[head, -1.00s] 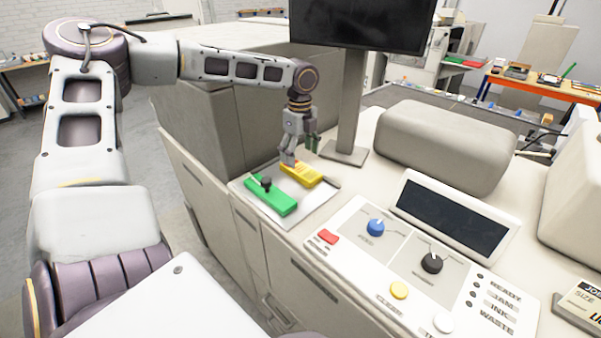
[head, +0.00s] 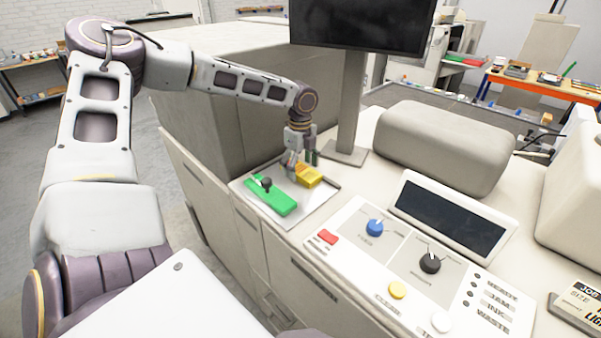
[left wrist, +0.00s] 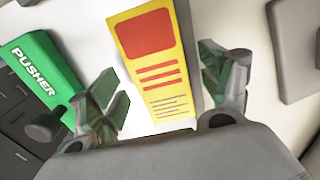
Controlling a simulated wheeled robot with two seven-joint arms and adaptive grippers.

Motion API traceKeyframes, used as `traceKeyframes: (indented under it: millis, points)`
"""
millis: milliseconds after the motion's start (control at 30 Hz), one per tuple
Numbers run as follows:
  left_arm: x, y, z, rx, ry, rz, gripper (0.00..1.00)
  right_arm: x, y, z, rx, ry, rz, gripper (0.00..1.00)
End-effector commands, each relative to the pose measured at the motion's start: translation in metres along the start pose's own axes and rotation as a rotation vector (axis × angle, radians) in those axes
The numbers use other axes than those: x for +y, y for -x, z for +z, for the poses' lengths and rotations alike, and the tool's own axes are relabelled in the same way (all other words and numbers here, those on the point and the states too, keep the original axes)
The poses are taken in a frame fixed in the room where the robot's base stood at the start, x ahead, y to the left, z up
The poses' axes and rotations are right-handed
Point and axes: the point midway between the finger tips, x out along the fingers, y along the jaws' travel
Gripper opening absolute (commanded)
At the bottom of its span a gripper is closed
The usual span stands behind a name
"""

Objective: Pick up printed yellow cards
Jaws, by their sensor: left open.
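The printed yellow cards (head: 309,177) lie as a small yellow block on the pale tray (head: 311,207) beside the monitor post. In the left wrist view the yellow card (left wrist: 153,62) shows a red panel and red and dark printed lines. My left gripper (head: 301,171) is over the cards, pointing down. In the left wrist view its two fingers (left wrist: 168,92) are apart, one on each side of the card, with a gap to each. Nothing is held. My right gripper is not in view.
A green pusher (head: 271,197) with a dark knob lies on the tray, left of the cards; it also shows in the left wrist view (left wrist: 42,68). The monitor post (head: 352,105) stands close behind the tray. A control panel (head: 372,255) with buttons is at front right.

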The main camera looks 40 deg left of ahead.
Motion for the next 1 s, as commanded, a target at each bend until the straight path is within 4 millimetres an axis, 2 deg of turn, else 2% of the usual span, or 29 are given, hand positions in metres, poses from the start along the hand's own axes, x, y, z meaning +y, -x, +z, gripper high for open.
traceKeyframes:
  millis: [167,500,600,1000]
  points:
    - [-0.0001,0.0002,-0.0001,0.0,0.0,0.0,0.79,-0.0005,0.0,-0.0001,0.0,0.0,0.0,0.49]
    - [-0.0001,0.0003,0.0,0.0,0.0,0.0,0.35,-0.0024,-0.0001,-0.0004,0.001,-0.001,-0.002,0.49]
    - [-0.0003,0.0006,-0.0001,0.0,0.0,-0.001,0.25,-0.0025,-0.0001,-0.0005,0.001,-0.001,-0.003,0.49]
    - [-0.0009,0.0069,-0.0002,0.001,0.0,-0.003,0.25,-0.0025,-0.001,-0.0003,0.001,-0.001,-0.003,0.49]
